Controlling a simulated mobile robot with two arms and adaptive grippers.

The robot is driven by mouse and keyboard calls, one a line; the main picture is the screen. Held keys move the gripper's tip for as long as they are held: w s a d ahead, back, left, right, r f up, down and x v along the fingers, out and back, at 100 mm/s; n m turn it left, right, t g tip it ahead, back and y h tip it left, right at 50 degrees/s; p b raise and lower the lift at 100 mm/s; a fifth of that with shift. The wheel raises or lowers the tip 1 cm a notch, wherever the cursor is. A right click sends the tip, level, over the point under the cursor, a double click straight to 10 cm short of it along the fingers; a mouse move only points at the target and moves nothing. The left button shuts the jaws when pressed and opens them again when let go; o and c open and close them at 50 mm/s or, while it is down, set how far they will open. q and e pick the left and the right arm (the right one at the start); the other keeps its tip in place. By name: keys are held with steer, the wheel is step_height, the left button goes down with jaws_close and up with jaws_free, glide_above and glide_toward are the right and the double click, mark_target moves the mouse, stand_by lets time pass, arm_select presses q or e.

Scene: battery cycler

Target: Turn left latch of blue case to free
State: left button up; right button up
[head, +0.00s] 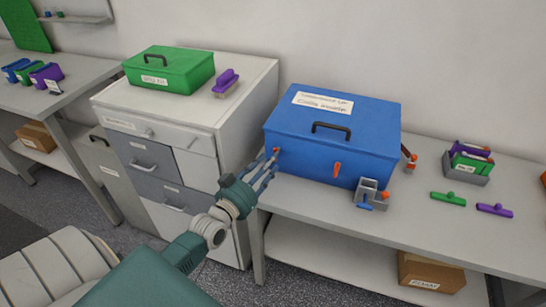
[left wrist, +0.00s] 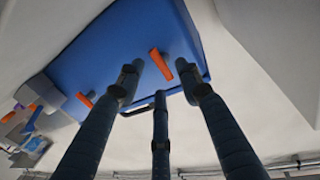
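The blue case (head: 300,132) stands shut on the grey table, with a black handle on its lid. Its left orange latch (head: 276,151) is on the front face near the left end, partly hidden by my gripper. The second orange latch (head: 337,170) is further right and hangs nearly upright. My left gripper (head: 268,168) is at the case's left front, its fingers spread and pointing at the left latch. In the left wrist view, the left latch (left wrist: 160,64) appears tilted between the open fingers, with no visible contact. My right gripper is not in view.
A grey fixture (head: 368,190) with blue and orange parts stands before the case. Green (head: 449,198) and purple (head: 495,210) pieces lie to the right, near a grey holder (head: 468,172). A white cabinet (head: 240,95) bearing a green case (head: 170,70) stands left.

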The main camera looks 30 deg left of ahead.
arm_select(q)
steer(key=w, duration=0.2)
steer(key=shift+w, duration=0.4)
jaws_close()
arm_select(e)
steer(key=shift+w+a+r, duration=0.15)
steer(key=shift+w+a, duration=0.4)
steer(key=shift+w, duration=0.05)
